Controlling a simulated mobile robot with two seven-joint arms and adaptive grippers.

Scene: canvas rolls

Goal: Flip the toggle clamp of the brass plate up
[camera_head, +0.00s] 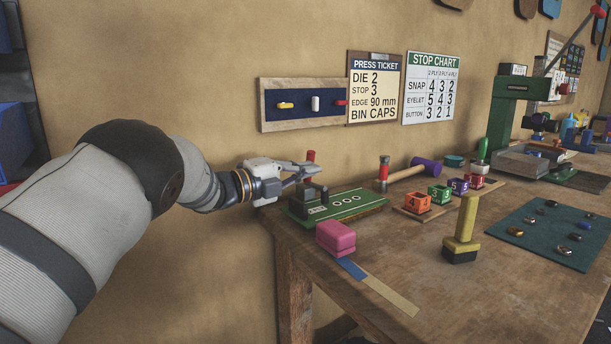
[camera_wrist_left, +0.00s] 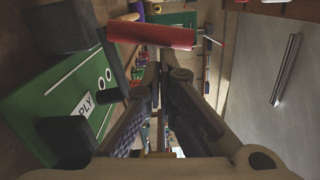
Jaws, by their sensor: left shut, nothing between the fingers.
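A green plate (camera_head: 350,203) with a white line and several ringed holes lies at the table's left end. Dark clamp blocks (camera_head: 302,201) stand on its left part. A red handle (camera_head: 311,156) shows upright just behind my left gripper (camera_head: 316,168). In the left wrist view the red handle (camera_wrist_left: 150,35) lies across the top, beyond the fingers, and the green plate (camera_wrist_left: 50,105) with a "PLY" label is on the left. My left gripper is shut and empty, close to the handle; contact cannot be told. My right gripper is not in view.
A pink block (camera_head: 336,238) sits in front of the green plate. A yellow-handled tool (camera_head: 464,232) stands nearer. The wall is close behind.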

